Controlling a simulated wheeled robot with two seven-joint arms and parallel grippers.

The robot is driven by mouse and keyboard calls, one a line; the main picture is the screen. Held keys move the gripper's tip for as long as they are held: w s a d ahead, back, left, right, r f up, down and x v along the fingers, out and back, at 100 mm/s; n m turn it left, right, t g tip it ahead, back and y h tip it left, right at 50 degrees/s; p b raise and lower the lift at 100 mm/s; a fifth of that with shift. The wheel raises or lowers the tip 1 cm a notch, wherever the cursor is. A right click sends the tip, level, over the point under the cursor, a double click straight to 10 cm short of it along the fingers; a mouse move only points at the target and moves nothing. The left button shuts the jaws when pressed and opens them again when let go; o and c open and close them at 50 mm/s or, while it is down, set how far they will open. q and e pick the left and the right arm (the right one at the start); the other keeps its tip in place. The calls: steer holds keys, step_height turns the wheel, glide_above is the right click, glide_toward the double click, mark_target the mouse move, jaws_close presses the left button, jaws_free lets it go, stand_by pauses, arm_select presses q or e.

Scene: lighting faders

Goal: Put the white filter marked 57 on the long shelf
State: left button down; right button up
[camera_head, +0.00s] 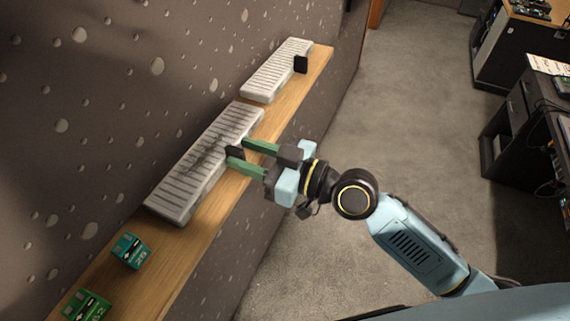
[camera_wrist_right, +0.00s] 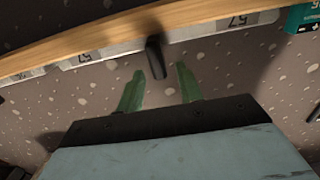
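The long white slotted filter (camera_head: 185,185) lies on the long wooden shelf (camera_head: 190,262) against the wall. In the right wrist view its pale front edge (camera_wrist_right: 205,29) carries labels that read as 57, upside down. A black handle (camera_head: 236,152) sticks out from its front side, and it also shows in the right wrist view (camera_wrist_right: 155,57). My right gripper (camera_head: 238,152) is open. Its green fingertips are on either side of the handle, with visible gaps in the right wrist view (camera_wrist_right: 159,69). My left gripper is out of view.
A second, shorter white slotted unit (camera_head: 275,72) with a black handle (camera_head: 300,64) lies farther along the shelf. A teal box (camera_head: 131,251) and a green box (camera_head: 88,305) stand at the near end. Desks with equipment (camera_head: 520,45) are at right, past open floor.

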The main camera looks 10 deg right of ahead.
steer(key=b+v, duration=0.2)
steer(key=v, duration=0.8)
steer(key=shift+b, duration=0.4)
steer(key=shift+a, duration=0.1)
steer(key=w+d+f+m+h, duration=0.2)
steer(key=d+f+h, duration=0.15)
steer(key=f, duration=0.65)
steer(key=w+d+f+m+h, duration=0.25)
steer(key=d+f, duration=0.25)
steer(key=f, duration=0.5)
steer(key=w+d+f+m+h, duration=0.15)
steer(key=d+f+h, duration=0.3)
steer(key=f, duration=0.65)
steer(key=s+d+f+m+g+h, duration=0.1)
steer(key=s+d+f+g+h, duration=0.15)
steer(key=s+f, duration=0.8)
steer(key=s+d+f+m+g+h, duration=0.1)
steer(key=s+d+f+g, duration=0.15)
steer(key=s+f, duration=0.8)
steer(key=s+a+f+g, duration=0.1)
steer(key=s+f, duration=0.3)
steer(key=s, duration=0.4)
steer(key=s+a+f+g, duration=0.1)
steer(key=s+f+g, duration=0.2)
steer(key=s, duration=0.6)
steer(key=shift+a+f+g+h, duration=0.3)
steer(key=shift+a+f, duration=0.1)
steer(key=shift+f, duration=0.05)
